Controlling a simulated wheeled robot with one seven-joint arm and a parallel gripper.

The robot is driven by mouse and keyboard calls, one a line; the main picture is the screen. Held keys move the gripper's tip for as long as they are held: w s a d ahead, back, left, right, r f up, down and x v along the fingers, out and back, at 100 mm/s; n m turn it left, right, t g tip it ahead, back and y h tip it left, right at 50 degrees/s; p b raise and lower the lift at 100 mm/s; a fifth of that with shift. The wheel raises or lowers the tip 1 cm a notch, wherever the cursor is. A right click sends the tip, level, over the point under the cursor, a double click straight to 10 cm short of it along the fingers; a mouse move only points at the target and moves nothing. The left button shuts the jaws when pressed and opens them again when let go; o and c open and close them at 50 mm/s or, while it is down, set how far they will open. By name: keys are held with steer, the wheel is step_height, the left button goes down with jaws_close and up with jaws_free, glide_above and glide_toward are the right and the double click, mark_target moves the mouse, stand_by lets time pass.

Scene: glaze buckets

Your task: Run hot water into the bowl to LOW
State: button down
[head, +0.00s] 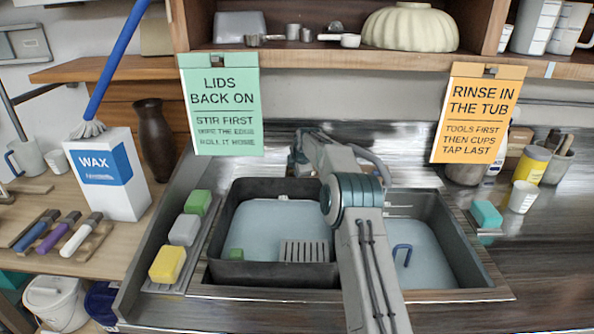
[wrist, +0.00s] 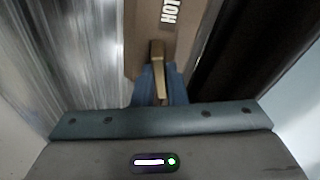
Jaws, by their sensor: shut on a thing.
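A dark washing-up bowl (head: 272,273) sits in the left part of the sink with pale water in it. A green block and a slotted grey piece show inside it. No LOW mark can be read. In the head view my arm reaches to the back of the sink and hides the handle and most of the tap. Whether water is running cannot be seen.
The right basin (head: 424,245) holds water and a blue hooked thing. Yellow, grey and green sponges (head: 184,230) line the left edge. A cream bowl (head: 410,27) stands upside down on the shelf. Two hanging signs (head: 219,105) flank the sink. The right counter front is clear.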

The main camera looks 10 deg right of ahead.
steer(key=c, duration=1.5)
jaws_free()
steer(key=shift+o, duration=0.2)
steer(key=shift+r, duration=0.1)
steer(key=a+b+v, duration=0.1)
steer(key=b+v, duration=0.2)
steer(key=v, duration=1)
steer(key=shift+s+d+r, duration=0.2)
steer(key=shift+d+r, duration=0.1)
steer(key=shift+d, duration=0.2)
